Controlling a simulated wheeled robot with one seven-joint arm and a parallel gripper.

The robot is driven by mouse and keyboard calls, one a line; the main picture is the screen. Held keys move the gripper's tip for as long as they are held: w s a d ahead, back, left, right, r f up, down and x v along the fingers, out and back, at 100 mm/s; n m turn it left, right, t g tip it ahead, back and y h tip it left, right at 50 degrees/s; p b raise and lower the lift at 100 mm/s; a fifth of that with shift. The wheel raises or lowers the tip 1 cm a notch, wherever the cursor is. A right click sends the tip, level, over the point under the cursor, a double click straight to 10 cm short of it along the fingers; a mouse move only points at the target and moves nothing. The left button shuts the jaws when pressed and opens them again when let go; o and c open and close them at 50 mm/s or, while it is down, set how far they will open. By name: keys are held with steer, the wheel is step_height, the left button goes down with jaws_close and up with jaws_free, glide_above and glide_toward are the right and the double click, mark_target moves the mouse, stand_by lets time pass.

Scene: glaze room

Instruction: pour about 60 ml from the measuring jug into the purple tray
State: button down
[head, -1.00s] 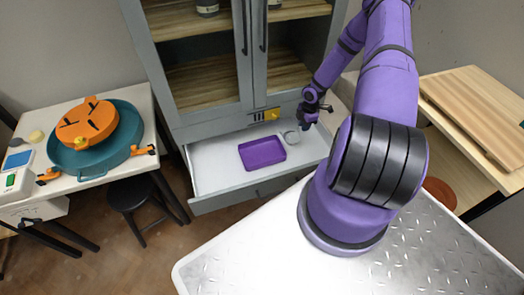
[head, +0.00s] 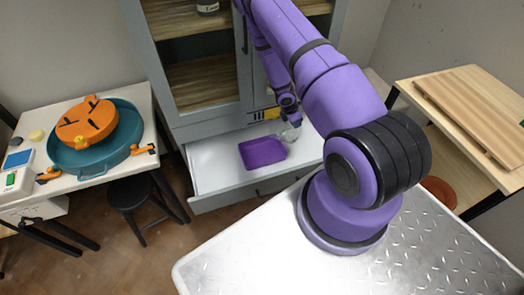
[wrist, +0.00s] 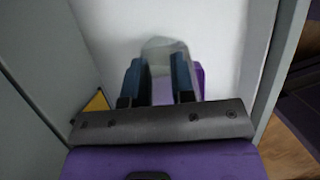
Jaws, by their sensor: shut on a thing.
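The purple tray (head: 262,152) lies flat in the open drawer. A sliver of it (wrist: 199,82) shows beyond the right finger in the wrist view. The clear measuring jug (head: 291,134) is beside the tray's upper right edge. In the wrist view the jug (wrist: 164,52) is between the two dark fingers. My gripper (head: 289,122) is shut on the jug; the fingers also show in the wrist view (wrist: 160,75). The jug's fill level, its exact tilt and whether it is clear of the drawer floor cannot be told.
The white-lined drawer (head: 212,175) stands open below a grey cabinet (head: 190,128). A yellow triangle (wrist: 97,102) is near the gripper. A side table with a teal basin (head: 75,158) and orange lid is at left; a wooden shelf (head: 470,100) is at right.

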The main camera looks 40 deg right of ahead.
mark_target(288, 122)
steer(key=shift+w+a+f+h, duration=0.1)
steer(key=shift+w+a+h, duration=0.1)
steer(key=shift+a+h, duration=0.6)
steer(key=shift+r+g+h+p, duration=0.2)
steer(key=shift+g+h+p, duration=0.1)
steer(key=shift+h, duration=0.2)
steer(key=shift+w+a+r+h+p, duration=0.1)
steer(key=shift+a+r+h+p, duration=0.1)
steer(key=shift+a+h+p, duration=0.15)
steer(key=shift+a+r+p, duration=0.1)
steer(key=shift+r+p, duration=0.05)
steer(key=shift+p, duration=0.15)
steer(key=shift+w+a+g+h+p, duration=0.2)
steer(key=shift+a+g+h+p, duration=0.1)
steer(key=shift+a+h+p, duration=0.25)
steer(key=shift+a+h+p, duration=0.1)
steer(key=shift+h+p, duration=0.3)
steer(key=shift+p, duration=0.55)
steer(key=shift+w+a+h+p, duration=0.15)
steer(key=shift+a+h+p, duration=0.2)
steer(key=shift+p, duration=0.3)
steer(key=shift+w+a+f+g+h, duration=0.2)
steer(key=shift+a+g+h, duration=0.1)
steer(key=shift+a, duration=0.3)
